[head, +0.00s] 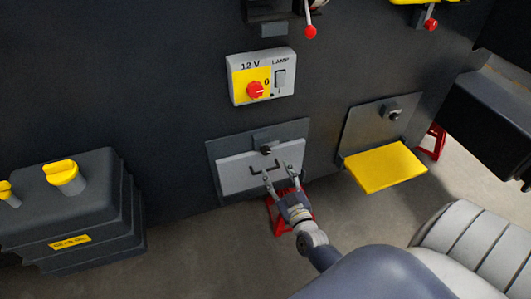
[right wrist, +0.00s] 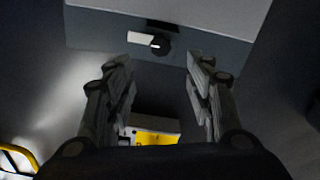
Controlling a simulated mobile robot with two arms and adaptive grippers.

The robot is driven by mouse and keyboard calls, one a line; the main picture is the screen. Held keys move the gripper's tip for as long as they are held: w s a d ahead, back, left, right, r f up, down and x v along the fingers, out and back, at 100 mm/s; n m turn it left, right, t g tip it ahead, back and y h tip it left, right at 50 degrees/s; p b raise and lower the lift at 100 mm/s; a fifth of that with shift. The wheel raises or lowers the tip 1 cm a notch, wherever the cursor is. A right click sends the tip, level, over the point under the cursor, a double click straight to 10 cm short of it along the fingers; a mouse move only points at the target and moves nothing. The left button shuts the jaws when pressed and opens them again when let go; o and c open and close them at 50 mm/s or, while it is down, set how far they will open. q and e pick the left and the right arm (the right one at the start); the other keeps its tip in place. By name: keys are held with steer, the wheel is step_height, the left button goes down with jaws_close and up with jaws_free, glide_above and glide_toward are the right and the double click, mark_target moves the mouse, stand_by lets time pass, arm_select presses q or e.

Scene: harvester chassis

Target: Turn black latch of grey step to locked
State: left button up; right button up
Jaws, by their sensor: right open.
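The grey step (head: 240,178) is folded up flat against its dark backing plate on the chassis wall. Its black latch (head: 265,150) is a small round knob at the step's top edge. In the right wrist view the black latch (right wrist: 160,45) has a pale pointer mark and a pale patch beside it, and the grey step (right wrist: 190,15) fills the top. My right gripper (head: 278,175) is open and empty in front of the step, below the latch. In the wrist view its fingers (right wrist: 160,70) stand apart on either side of the latch, not closed on it. My left gripper is not in view.
The 12 V lamp panel (head: 278,77) with a red knob (head: 256,90) is above the latch. A yellow step (head: 385,167) sticks out folded down at right. A dark tank (head: 85,210) with yellow caps stands at left. Red stands show below the chassis.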

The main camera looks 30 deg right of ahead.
mark_target(266, 152)
steer(key=x, duration=1)
steer(key=shift+w+a+f, duration=0.1)
steer(key=shift+w+f, duration=0.05)
steer(key=shift+w, duration=0.05)
steer(key=shift+c, duration=0.3)
steer(key=c, duration=1)
